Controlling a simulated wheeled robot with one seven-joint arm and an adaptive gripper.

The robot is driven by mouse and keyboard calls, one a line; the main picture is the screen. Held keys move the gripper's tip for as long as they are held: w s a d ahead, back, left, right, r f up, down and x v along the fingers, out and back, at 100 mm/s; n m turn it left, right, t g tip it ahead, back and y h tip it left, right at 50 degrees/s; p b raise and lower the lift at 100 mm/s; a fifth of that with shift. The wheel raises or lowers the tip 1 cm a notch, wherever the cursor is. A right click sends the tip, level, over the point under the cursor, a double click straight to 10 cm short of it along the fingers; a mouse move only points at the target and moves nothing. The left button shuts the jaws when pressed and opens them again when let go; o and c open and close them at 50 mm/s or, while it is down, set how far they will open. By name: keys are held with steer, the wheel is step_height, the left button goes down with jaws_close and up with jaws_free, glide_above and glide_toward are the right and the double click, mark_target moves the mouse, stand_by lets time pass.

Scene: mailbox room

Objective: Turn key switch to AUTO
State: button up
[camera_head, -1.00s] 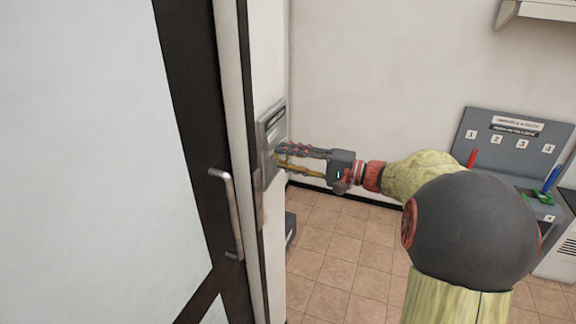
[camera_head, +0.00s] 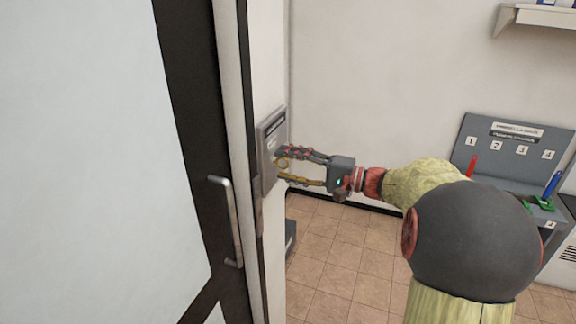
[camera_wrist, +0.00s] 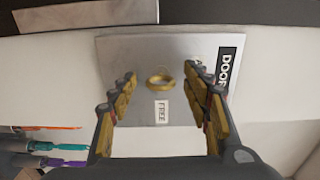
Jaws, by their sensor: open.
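A grey switch panel (camera_head: 268,140) is mounted on the narrow wall beside the door. In the wrist view the panel (camera_wrist: 140,55) has a dark "DOOR" label (camera_wrist: 230,65), cut off by a finger, and a small white "FREE" label (camera_wrist: 162,109). The brass key switch (camera_wrist: 160,80) is round and sits at the panel's middle, beside the "FREE" label. My gripper (camera_head: 282,165) is open at the panel, its fingers pointing at it. In the wrist view the fingertips stand on either side of the key switch, apart from it. An "AUTO" label does not show.
A door with a vertical metal handle (camera_head: 228,222) stands left of the panel. A grey rack (camera_head: 512,150) with numbered slots holds red, blue and green items at right. A shelf (camera_head: 540,15) is at top right. Tiled floor shows between the panel and the rack.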

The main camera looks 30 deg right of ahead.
steer(key=v, duration=1.2)
steer(key=shift+w+d, duration=0.1)
stand_by(0.4)
steer(key=s+a+f+m+g+h, duration=0.2)
steer(key=s+f+g, duration=0.1)
steer(key=f, duration=0.5)
steer(key=s+a+f+m+g+h, duration=0.1)
steer(key=s+a+f+g+h, duration=0.2)
steer(key=f, duration=0.4)
steer(key=s+a+f+n+g+h, duration=0.3)
steer(key=s+a+n+g+h, duration=0.15)
steer(key=s+a, duration=0.35)
steer(key=s+a+r+n+t+h, duration=0.1)
steer(key=s+a+r+n+t, duration=0.1)
steer(key=s+a+r+n, duration=0.2)
steer(key=a+r+n+p, duration=0.1)
steer(key=a+r+n, duration=0.2)
steer(key=a, duration=0.4)
steer(key=shift+s+r+n, duration=0.15)
steer(key=shift+r+n, duration=0.1)
steer(key=shift+n, duration=0.6)
